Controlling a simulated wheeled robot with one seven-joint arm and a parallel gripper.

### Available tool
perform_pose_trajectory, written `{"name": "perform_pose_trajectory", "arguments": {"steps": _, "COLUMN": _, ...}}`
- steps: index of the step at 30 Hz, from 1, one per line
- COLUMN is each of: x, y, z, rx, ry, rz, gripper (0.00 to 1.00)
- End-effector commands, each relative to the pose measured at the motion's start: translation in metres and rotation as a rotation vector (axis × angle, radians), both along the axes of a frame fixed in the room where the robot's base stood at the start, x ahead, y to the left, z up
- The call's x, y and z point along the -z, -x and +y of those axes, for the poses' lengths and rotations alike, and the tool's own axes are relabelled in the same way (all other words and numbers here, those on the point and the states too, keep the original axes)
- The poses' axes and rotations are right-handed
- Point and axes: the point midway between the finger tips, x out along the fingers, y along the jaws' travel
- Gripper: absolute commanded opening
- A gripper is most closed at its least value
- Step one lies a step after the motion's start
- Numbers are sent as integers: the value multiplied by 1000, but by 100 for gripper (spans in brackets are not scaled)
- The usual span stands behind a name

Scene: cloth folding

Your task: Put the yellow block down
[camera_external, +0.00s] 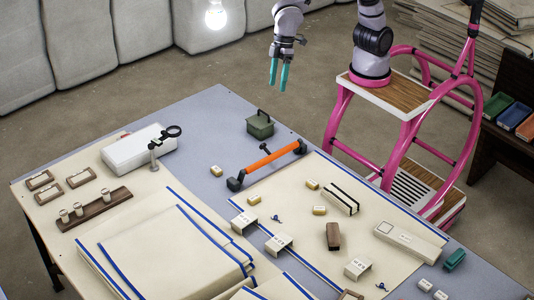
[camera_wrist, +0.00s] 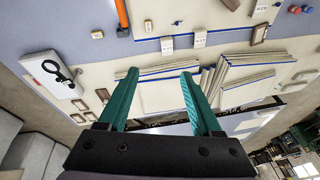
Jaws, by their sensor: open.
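Several small pale-yellow blocks lie on and around the cream cloth: one on the grey table at the left (camera_external: 216,170), one left of the cloth's middle (camera_external: 254,200), one near the striped block (camera_external: 312,184) and one below that (camera_external: 320,210). I cannot tell which is the task's yellow block. Small pale blocks also show in the wrist view (camera_wrist: 97,35). My gripper (camera_external: 279,88) hangs in the air past the table's far edge, well away from all of them. Its teal fingers are apart and empty, as the wrist view also shows (camera_wrist: 160,78).
An orange-handled bar (camera_external: 271,159) and a green box (camera_external: 260,125) stand on the table (camera_external: 200,110). Folded cream cloths with blue edges (camera_external: 165,250) lie at the front left. White markers (camera_external: 279,243), a white case (camera_external: 135,148) and a black-striped block (camera_external: 341,200) occupy other spots.

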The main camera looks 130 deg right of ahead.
Motion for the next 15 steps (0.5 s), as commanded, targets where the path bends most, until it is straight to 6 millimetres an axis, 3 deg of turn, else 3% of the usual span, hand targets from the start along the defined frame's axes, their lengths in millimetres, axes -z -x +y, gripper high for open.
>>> {"name": "perform_pose_trajectory", "arguments": {"steps": 1, "x": -25, "y": 21, "z": 0, "rx": 14, "ry": -12, "rz": -31, "gripper": 66}}
{"name": "perform_pose_trajectory", "arguments": {"steps": 6, "x": -80, "y": 88, "z": 0, "rx": 56, "ry": -50, "rz": -109, "gripper": 66}}
{"name": "perform_pose_trajectory", "arguments": {"steps": 10, "x": -109, "y": 144, "z": 1, "rx": 87, "ry": -78, "rz": -167, "gripper": 66}}
{"name": "perform_pose_trajectory", "arguments": {"steps": 15, "x": -126, "y": 214, "z": 4, "rx": 122, "ry": -114, "rz": -240, "gripper": 66}}
